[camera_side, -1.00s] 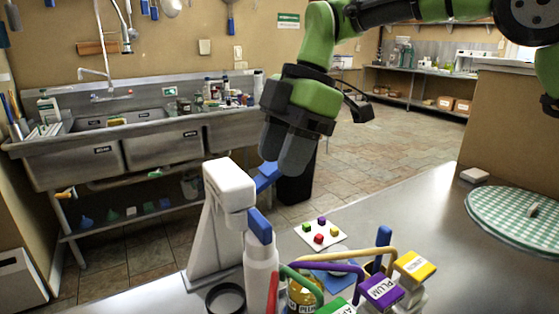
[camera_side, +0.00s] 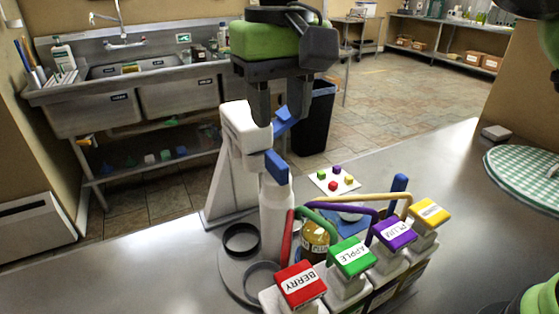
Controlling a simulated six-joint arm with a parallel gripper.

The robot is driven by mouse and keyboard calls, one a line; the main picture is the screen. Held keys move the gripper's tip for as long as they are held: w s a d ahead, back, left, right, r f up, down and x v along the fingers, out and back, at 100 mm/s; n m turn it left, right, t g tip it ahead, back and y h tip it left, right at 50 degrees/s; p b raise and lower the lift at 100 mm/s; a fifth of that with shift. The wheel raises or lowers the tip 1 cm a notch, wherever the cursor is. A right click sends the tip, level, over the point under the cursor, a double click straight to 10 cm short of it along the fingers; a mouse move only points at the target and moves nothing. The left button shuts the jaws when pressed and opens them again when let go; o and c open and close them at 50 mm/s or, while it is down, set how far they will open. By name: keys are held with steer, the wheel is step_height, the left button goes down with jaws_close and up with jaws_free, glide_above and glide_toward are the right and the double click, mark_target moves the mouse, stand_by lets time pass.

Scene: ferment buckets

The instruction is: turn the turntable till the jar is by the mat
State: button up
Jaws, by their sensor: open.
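A jar with yellow-brown contents and a label (camera_side: 315,243) stands behind the coloured blocks, partly hidden by the green tube. A grey round plate (camera_side: 229,272), apparently the turntable, lies at the front left; the tubes and blocks hide its right part. Two dark rings and a white bottle (camera_side: 275,215) stand on or by it. A blue mat (camera_side: 352,229) lies right of the jar, partly covered by tubes, with a pale round thing on it. My gripper (camera_side: 278,108) points down, open and empty, in front of or above the white stand's head.
A white stand (camera_side: 228,185) with blue levers rises beside the bottle. Labelled blocks, red BERRY (camera_side: 300,284), green APPLE (camera_side: 350,257), PLUM (camera_side: 395,233) and yellow (camera_side: 429,212), crowd the front with curved tubes. A small cube board (camera_side: 334,182) and checked round cloth (camera_side: 530,175) lie behind and right.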

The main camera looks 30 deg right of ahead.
mark_target(279, 162)
step_height(279, 162, down, 9)
steer(key=shift+r, duration=0.15)
steer(key=shift+c, duration=0.2)
jaws_close()
